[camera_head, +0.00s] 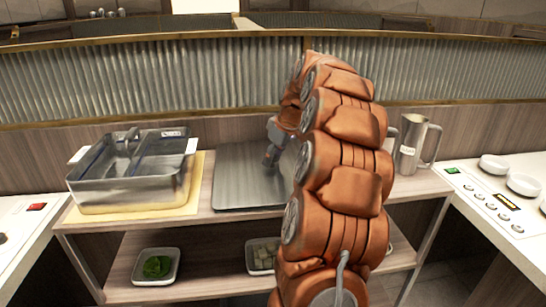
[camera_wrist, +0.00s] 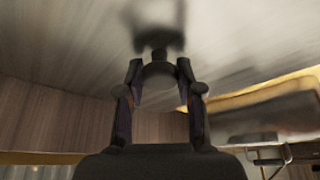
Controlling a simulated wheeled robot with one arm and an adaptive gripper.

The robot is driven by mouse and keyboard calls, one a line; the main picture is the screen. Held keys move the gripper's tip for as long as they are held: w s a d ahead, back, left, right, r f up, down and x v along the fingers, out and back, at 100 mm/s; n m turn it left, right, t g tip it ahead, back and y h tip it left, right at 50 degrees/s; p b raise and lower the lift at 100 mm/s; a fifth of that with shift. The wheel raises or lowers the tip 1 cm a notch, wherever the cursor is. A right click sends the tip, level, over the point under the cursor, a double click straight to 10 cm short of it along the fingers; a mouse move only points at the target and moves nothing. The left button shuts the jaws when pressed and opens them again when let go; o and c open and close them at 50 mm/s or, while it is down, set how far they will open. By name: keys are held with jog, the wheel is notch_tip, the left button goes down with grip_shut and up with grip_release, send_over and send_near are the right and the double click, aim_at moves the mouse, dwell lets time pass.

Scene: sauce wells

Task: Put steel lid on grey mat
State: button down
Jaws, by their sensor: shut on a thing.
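The steel lid (camera_head: 240,185) shows in the head view as a flat brushed-metal plate at the middle of the counter. My gripper (camera_head: 270,157) is over its right part, partly hidden by my arm. In the wrist view the fingers (camera_wrist: 160,72) close around a small rounded part of the lid, seemingly its handle. Brushed steel (camera_wrist: 60,35) fills the upper part of that view, with a dark blurred shape beyond the fingertips. I cannot make out the grey mat apart from the lid, nor whether the lid touches it.
A steel sauce-well pan (camera_head: 130,190) stands on a yellow mat (camera_head: 203,165) to the left. A steel pitcher (camera_head: 410,150) stands right of my arm. White dishes (camera_head: 155,283) sit on the lower shelf. A corrugated panel (camera_head: 200,80) rises behind the counter.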

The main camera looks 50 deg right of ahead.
jog(key=shift+f, duration=0.35)
dwell(0.4)
jog(key=c, duration=0.7)
grip_release()
jog(key=shift+o, duration=0.4)
jog(key=shift+b, duration=0.3)
jog(key=o, duration=0.6)
jog(key=shift+r, duration=0.2)
notch_tip(320, 180, up, 11)
jog(key=p, duration=0.4)
jog(key=shift+f, duration=0.2)
dwell(0.4)
